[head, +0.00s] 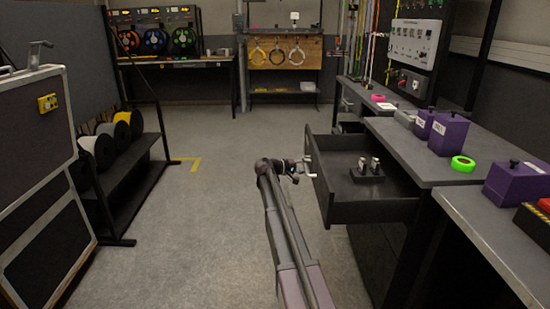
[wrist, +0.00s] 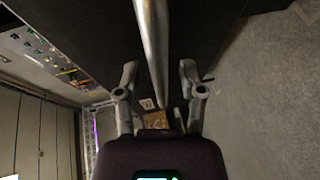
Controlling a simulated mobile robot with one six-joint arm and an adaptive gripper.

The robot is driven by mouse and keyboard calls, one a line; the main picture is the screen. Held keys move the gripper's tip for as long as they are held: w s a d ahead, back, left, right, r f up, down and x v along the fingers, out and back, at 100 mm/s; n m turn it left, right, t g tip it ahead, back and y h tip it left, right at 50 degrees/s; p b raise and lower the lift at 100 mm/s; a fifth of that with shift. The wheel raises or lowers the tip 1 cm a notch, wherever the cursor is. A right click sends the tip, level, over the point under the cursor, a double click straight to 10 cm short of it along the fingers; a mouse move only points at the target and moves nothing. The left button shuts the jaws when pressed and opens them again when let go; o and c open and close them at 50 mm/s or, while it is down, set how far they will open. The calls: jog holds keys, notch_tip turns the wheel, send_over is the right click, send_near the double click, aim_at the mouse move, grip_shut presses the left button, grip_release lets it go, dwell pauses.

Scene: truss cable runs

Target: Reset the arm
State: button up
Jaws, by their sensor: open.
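My arm (head: 285,235) reaches forward from the bottom of the head view, with my gripper (head: 299,170) at the front of an open drawer (head: 345,212). In the wrist view my gripper (wrist: 158,72) has its two fingers spread apart. A silver bar, which looks like the drawer handle (wrist: 152,40), runs between them without visible contact on either side. In the head view the handle (head: 309,168) is close beside the fingers and partly hard to separate from them.
The drawer holds a dark block (head: 367,176) with two silver pieces. Purple boxes (head: 448,134) and a green tape roll (head: 463,163) sit on the right bench (head: 400,140). A cable spool rack (head: 120,180) and case (head: 40,180) stand left. The floor (head: 220,200) between is clear.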

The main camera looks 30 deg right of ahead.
jog(key=shift+a, duration=0.15)
jog(key=shift+w+a+r, duration=0.15)
jog(key=shift+a, duration=0.05)
jog(key=s+a+f+y, duration=0.5)
jog(key=s+a, duration=0.5)
jog(key=a, duration=0.4)
jog(key=s+a+f+n+y, duration=0.1)
jog(key=s+a+f+y, duration=0.45)
jog(key=s+a, duration=0.7)
jog(key=s+a+f+y, duration=0.45)
jog(key=s+a, duration=0.45)
jog(key=a, duration=0.6)
notch_tip(320, 180, up, 37)
jog(key=p, duration=3.7)
jog(key=shift+w+d+t+y, duration=0.15)
jog(key=shift+w+t+y, duration=0.15)
jog(key=shift+y, duration=0.1)
jog(key=shift+f, duration=0.1)
